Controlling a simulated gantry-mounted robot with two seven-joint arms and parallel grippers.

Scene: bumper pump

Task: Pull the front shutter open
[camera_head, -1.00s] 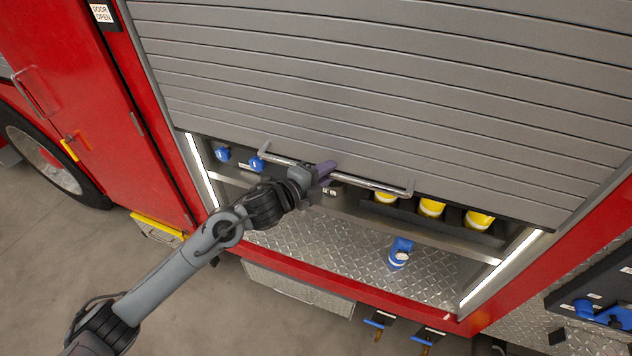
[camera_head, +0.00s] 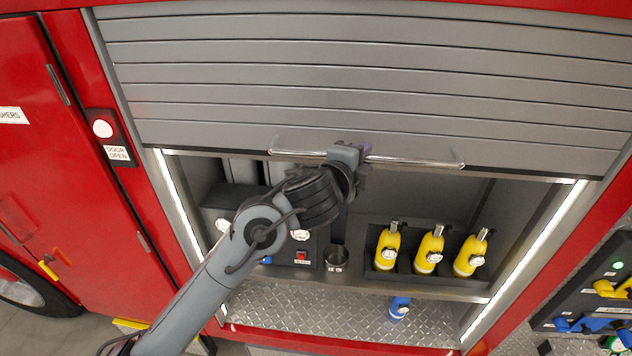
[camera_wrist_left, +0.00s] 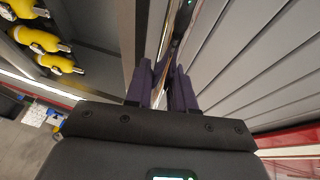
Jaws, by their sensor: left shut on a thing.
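The front shutter (camera_head: 370,80) is a grey slatted roller door on the red truck, raised partway, with the compartment open below it. A metal bar handle (camera_head: 420,162) runs along its lower edge. My left gripper (camera_head: 362,153) is shut on this handle near its middle. In the left wrist view the purple fingers (camera_wrist_left: 165,88) close around the bar, with the shutter slats to the right. The fingertips are partly hidden by the gripper body in the head view. My right gripper is in neither view.
Inside the compartment stand several yellow bottles (camera_head: 428,252) in a dark rack and a blue-capped item (camera_head: 398,308) on the diamond-plate floor (camera_head: 340,315). Lit strips edge the opening. A red door (camera_head: 60,180) is at left, and a panel with coloured handles (camera_head: 600,290) at right.

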